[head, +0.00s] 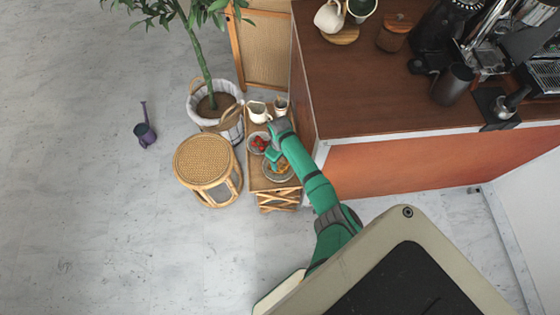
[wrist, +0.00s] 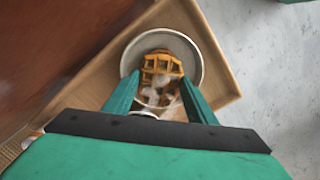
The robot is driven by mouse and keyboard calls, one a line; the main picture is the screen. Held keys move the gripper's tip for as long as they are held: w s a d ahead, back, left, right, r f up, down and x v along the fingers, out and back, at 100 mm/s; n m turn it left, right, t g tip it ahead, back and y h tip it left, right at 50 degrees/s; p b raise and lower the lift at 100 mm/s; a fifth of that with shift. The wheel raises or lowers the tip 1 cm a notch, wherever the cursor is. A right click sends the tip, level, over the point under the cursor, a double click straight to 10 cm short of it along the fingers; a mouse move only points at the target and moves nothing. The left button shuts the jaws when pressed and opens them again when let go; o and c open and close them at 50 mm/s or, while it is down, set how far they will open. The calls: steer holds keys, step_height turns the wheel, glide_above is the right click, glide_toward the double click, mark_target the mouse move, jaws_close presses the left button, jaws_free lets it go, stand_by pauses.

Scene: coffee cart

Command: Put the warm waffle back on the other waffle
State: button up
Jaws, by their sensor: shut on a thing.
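My gripper (wrist: 159,79) shows in the wrist view with its two teal fingers on either side of a golden-brown waffle (wrist: 162,66), shut on it. White wisps like steam hang over the waffle between the fingers. A round pale plate (wrist: 193,55) is beneath it. I cannot clearly separate the held waffle from another one, or tell whether it touches one below. In the head view my gripper (head: 273,156) is over the plate (head: 268,176), and orange-brown waffle (head: 284,167) shows beside the fingers.
A bowl of red berries (head: 258,143) stands just left of my gripper on the narrow wooden stand (head: 256,182). A white pitcher (head: 258,111) and a small cup (head: 281,105) are behind. The counter (head: 390,95) rises close on the right; a rattan stool (head: 203,161) stands left.

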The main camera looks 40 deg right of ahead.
mark_target(280, 162)
steer(key=shift+f, duration=0.7)
steer(key=shift+f, duration=0.1)
steer(key=o, duration=1.2)
steer(key=shift+c, duration=0.2)
step_height(280, 162, up, 12)
